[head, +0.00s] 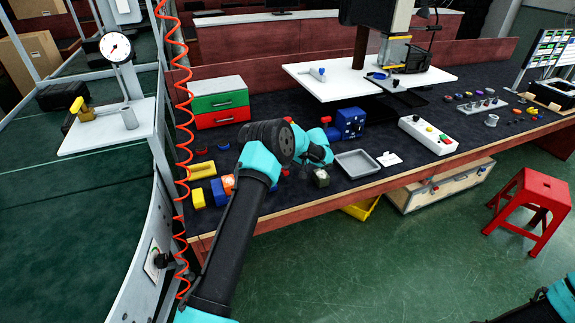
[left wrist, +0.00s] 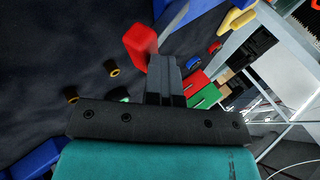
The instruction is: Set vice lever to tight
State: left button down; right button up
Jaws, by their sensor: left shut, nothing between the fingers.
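The blue vice (head: 350,122) stands on the dark bench top, just right of my left wrist in the head view. A red knob (head: 326,120) shows beside it. In the left wrist view a red piece (left wrist: 138,46) and a grey bar (left wrist: 172,22) lie close to the tips of my left gripper (left wrist: 162,62). I cannot tell whether they touch. The left gripper is shut and empty; in the head view its fingers are largely hidden by my wrist. My right gripper is out of view; only part of that arm shows at the lower right.
A grey tray (head: 357,163) lies in front of the vice. A white button box (head: 428,134) is to its right. Green and red drawers (head: 220,102) stand at the back left. Yellow, blue and orange blocks (head: 222,188) lie left of my arm.

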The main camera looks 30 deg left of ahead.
pick_arm(q)
jog(key=r, duration=0.2)
jog(key=s+r, duration=0.1)
jog(key=r, duration=0.1)
jog(key=shift+a, duration=0.4)
jog(key=v, duration=0.9)
jog(key=shift+w+d, duration=0.25)
jog(key=shift+d, duration=0.2)
